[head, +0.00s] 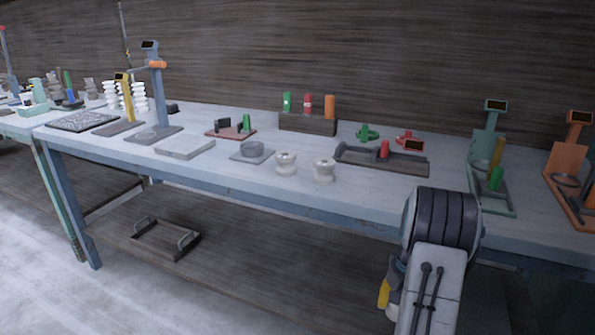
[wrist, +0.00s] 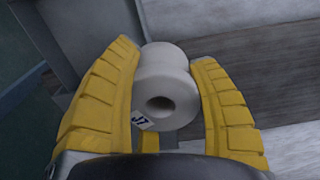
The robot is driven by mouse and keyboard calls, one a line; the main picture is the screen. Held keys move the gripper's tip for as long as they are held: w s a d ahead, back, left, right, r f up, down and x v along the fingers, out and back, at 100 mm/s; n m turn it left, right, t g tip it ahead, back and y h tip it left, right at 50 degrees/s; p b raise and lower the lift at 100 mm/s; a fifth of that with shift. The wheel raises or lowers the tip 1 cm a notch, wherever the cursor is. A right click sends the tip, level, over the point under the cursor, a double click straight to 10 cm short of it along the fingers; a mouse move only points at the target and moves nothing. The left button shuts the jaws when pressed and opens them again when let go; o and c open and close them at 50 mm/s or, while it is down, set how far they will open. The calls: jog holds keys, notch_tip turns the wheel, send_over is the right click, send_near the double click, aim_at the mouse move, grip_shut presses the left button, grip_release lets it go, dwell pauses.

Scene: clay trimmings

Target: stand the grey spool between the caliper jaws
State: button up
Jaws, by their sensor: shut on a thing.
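The grey spool (wrist: 165,75) is pale, with a round hole facing the camera and a small tag reading J7. My gripper (wrist: 165,57) is shut on it, one yellow finger on each side. In the head view, a yellow finger of my gripper (head: 384,293) shows low at the front of the bench, mostly hidden behind my arm. A dark frame with a small display (head: 350,158) on the bench looks like the caliper. A red cylinder (head: 384,149) stands in or at it; its jaws are too small to tell apart.
Two pale spools (head: 286,164) (head: 324,170) stand near the front edge of the bench (head: 240,178). A green stand (head: 482,150) and an orange stand (head: 568,160) are at the right. A dark block with coloured cylinders (head: 308,124) stands at the back.

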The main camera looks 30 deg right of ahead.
jog(key=w+a+r+n, duration=0.2)
jog(key=w+a+n, duration=0.2)
jog(key=w+a, duration=0.8)
jog(key=w+a+r+n, duration=0.1)
jog(key=w+a+n, duration=0.15)
jog(key=a, duration=0.75)
jog(key=w+a+r+n, duration=0.1)
jog(key=a+n, duration=0.2)
jog(key=a, duration=0.7)
notch_tip(320, 180, up, 18)
jog(key=s+p, duration=0.1)
jog(key=p, duration=2.5)
jog(key=shift+s+d, duration=0.25)
jog(key=shift+s, duration=0.15)
jog(key=shift+r, duration=0.15)
